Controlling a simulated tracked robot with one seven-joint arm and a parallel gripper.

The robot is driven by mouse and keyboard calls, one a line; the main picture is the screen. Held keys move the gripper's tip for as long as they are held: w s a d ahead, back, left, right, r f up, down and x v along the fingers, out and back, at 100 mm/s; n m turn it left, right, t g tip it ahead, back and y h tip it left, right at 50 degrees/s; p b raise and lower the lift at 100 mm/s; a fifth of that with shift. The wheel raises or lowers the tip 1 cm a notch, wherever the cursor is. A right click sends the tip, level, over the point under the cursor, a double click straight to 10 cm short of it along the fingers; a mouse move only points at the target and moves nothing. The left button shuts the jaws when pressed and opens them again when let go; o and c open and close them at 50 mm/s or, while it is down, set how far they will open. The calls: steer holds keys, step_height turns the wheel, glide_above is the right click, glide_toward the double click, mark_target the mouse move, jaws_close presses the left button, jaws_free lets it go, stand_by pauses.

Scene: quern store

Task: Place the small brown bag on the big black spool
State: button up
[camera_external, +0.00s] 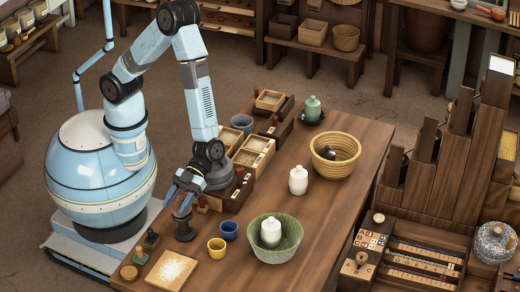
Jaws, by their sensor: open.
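My gripper (182,208) is low over the left part of the wooden table, pointing down, with its jaws open. Directly below it stands a small black object with a round base (184,234); whether the jaws touch it I cannot tell. A smaller dark, stamp-like piece (151,239) stands to its left. I cannot make out a small brown bag, and nothing shows clearly as a big black spool. A dark rounded thing (328,153) lies inside the yellow coiled basket (347,146).
A yellow cup (217,248) and a blue cup (228,230) stand right of the gripper. A green bowl (289,240) holds a white jar (271,232). Another white jar (298,180) stands behind. Open boxes (254,152) line the left edge. A pale board (169,270) lies in front.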

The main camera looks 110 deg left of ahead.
steer(key=w+a+r+n+t+y, duration=0.2)
steer(key=w+a+r+t, duration=0.2)
steer(key=a+r, duration=0.4)
steer(key=w+a+r+n+t+y, duration=0.2)
steer(key=w+a+r+t, duration=0.4)
steer(key=a, duration=0.5)
steer(key=s+a+r+n+t+y, duration=0.35)
steer(key=a+r+n+y, duration=0.3)
steer(key=a+r, duration=0.55)
steer(key=s+a+r+n+g+y, duration=0.25)
steer(key=s+a+n+y, duration=0.25)
steer(key=s+a, duration=0.65)
steer(key=s+f+n+g+h, duration=0.1)
steer(key=s+g, duration=0.1)
steer(key=s, duration=0.7)
steer(key=s+d+n+g+h, duration=0.1)
steer(key=s+n, duration=0.1)
steer(key=s, duration=0.8)
steer(key=shift+s+d+f+g, duration=0.15)
steer(key=shift+d+f+g, duration=0.05)
steer(key=shift+f+g, duration=0.2)
